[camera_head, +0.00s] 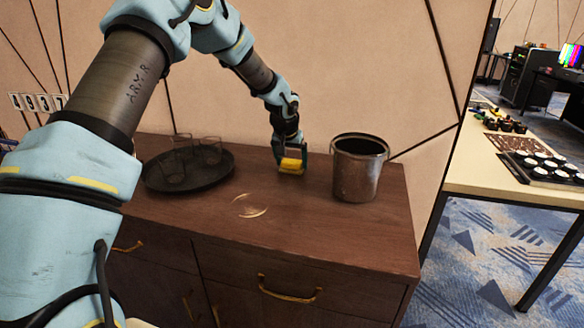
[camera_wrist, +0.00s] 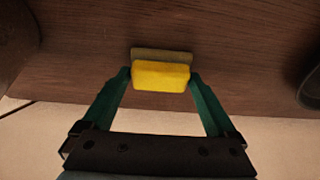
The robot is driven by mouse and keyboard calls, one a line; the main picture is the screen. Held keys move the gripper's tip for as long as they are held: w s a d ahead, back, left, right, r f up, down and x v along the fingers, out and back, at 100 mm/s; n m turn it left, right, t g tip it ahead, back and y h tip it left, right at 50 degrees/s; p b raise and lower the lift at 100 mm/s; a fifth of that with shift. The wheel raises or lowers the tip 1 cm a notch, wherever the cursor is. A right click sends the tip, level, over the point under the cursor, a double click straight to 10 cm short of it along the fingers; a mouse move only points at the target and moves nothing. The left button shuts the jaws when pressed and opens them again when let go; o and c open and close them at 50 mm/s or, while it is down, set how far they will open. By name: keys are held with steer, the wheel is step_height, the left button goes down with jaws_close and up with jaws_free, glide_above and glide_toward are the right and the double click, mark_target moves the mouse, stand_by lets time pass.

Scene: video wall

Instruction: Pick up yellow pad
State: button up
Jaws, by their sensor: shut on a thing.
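The yellow pad (camera_wrist: 161,76) is a small yellow block with a darker, brownish layer along one long side. My gripper (camera_wrist: 160,80) has its two green fingers against the pad's two short ends, shut on it. In the head view, the yellow pad (camera_head: 291,165) shows between the fingers of my gripper (camera_head: 290,160), over the back part of the brown cabinet top (camera_head: 290,220). Whether the pad touches the wood or is just above it I cannot tell.
A metal bucket (camera_head: 357,175) stands close to the right of my gripper. A dark round tray (camera_head: 215,180) with several clear glasses is to the left. The wall (camera_head: 340,70) is close behind. The front middle of the cabinet top is clear except for a pale ring mark (camera_head: 250,207).

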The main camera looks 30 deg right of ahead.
mark_target(291, 162)
steer(key=shift+c, duration=0.7)
steer(key=shift+r, duration=0.15)
step_height(291, 162, up, 10)
steer(key=b, duration=0.2)
